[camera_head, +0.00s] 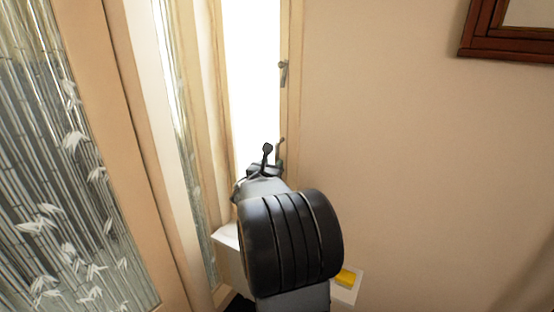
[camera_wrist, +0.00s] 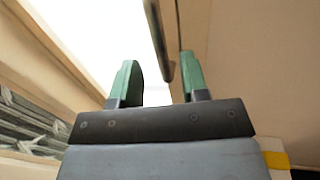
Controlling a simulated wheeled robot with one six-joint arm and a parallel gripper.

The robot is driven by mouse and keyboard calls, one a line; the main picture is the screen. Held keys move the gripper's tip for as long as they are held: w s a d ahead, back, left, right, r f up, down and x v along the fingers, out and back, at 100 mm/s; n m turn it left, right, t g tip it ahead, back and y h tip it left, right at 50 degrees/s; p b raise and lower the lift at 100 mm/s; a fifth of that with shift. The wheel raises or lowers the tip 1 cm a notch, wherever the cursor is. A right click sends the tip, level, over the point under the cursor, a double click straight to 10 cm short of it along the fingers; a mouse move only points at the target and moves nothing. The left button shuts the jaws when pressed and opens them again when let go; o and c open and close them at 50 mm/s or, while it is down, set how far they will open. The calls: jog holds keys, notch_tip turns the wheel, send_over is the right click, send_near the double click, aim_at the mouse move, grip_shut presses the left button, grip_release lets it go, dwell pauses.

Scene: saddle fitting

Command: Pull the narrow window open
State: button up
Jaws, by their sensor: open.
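The narrow window (camera_head: 254,75) is a tall, bright white pane in a beige frame, left of the plain wall. A small metal handle (camera_head: 283,72) sits on the right side of its frame, above my gripper. My gripper (camera_head: 272,157) is in front of the lower part of the window, beside the right frame edge. In the wrist view my gripper (camera_wrist: 160,78) has its two green fingers apart. A grey bar (camera_wrist: 160,45) shows in the gap between them, running upward; I cannot tell whether it touches a finger. My arm hides the window's lower part in the head view.
Glass panels with a bamboo pattern (camera_head: 60,170) stand on the left. A dark wooden frame (camera_head: 510,45) hangs at the upper right. A yellow item (camera_head: 346,276) lies on a white surface (camera_head: 345,294) below my arm.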

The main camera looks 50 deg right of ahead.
aim_at(277, 159)
jog(key=shift+x, duration=2.8)
grip_shut()
